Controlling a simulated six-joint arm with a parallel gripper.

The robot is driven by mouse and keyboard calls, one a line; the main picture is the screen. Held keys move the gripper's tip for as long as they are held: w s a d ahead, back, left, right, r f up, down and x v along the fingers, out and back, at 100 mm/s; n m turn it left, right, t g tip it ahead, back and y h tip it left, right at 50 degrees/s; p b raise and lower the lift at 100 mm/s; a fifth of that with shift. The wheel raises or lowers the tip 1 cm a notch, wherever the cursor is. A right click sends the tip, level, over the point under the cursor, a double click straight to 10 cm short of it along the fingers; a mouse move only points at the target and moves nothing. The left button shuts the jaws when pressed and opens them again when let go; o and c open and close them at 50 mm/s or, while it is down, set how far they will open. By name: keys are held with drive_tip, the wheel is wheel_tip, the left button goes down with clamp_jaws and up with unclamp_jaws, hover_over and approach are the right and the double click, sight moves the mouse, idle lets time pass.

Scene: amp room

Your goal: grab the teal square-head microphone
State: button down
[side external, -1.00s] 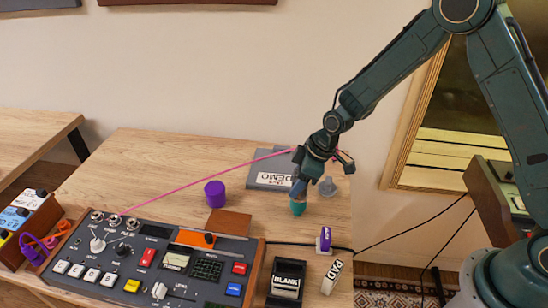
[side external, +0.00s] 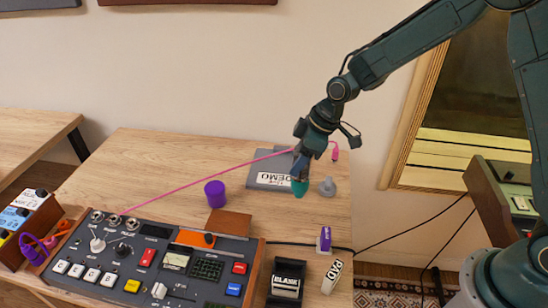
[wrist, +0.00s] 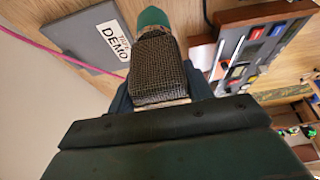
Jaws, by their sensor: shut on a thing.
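The teal square-head microphone shows in the wrist view with a dark mesh square head (wrist: 160,68) and a teal end (wrist: 153,17). My gripper (wrist: 165,85) is shut on it around the mesh head. In the side external view my gripper (side external: 302,168) points down, and the microphone's teal end (side external: 299,189) sticks out below it, over the back right of the table, beside the grey DEMO case. The mesh head is mostly hidden by the jaws there.
The DEMO case (side external: 266,181) lies behind left, and a small grey piece (side external: 327,187) stands just right. A pink cable (side external: 220,170) runs behind my gripper from the mixer console (side external: 150,262). A purple cylinder (side external: 215,193) stands left.

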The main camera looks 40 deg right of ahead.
wheel_tip(320, 180, up, 13)
drive_tip(key=shift+f, duration=0.15)
drive_tip(key=shift+w, duration=0.1)
idle(0.7)
